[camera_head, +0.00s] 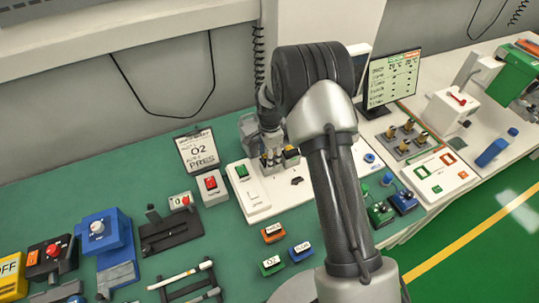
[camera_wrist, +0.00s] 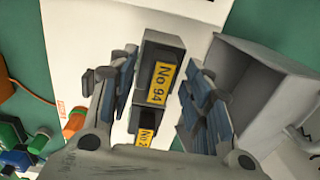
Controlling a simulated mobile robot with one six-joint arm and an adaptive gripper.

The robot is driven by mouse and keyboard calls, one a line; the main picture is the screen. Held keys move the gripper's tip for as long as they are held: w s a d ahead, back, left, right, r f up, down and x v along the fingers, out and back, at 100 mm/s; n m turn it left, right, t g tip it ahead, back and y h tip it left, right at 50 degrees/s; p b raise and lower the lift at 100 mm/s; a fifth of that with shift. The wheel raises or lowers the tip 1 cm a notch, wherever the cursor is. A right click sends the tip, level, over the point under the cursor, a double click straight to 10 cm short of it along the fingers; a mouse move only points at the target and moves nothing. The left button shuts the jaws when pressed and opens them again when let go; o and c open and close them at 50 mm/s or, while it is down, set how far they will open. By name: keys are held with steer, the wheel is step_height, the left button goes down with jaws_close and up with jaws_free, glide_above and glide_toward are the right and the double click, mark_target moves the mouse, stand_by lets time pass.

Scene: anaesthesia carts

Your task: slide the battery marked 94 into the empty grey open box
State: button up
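The battery marked 94 (camera_wrist: 152,50) is dark grey with a yellow label and sits upright between my fingers in the wrist view. My gripper (camera_wrist: 161,72) has one finger on each side of it, apparently open with narrow gaps; contact is hard to judge. The grey open box (camera_wrist: 236,84) stands to the right of the gripper in the wrist view. In the head view the box (camera_head: 248,124) is beside my gripper (camera_head: 271,157), partly behind it. The inside of the box that shows looks empty.
Another dark battery with a yellow label (camera_wrist: 146,136) sits close beside the 94 one. A white panel (camera_head: 256,204) lies under the batteries. A sign reading O2 PRES (camera_head: 198,151) and a red-button box (camera_head: 211,184) stand to the left. Small blocks (camera_head: 273,233) lie in front.

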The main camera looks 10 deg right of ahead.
steer(key=shift+o, duration=1.2)
step_height(320, 180, up, 12)
steer(key=shift+s, duration=0.15)
steer(key=shift+s, duration=0.1)
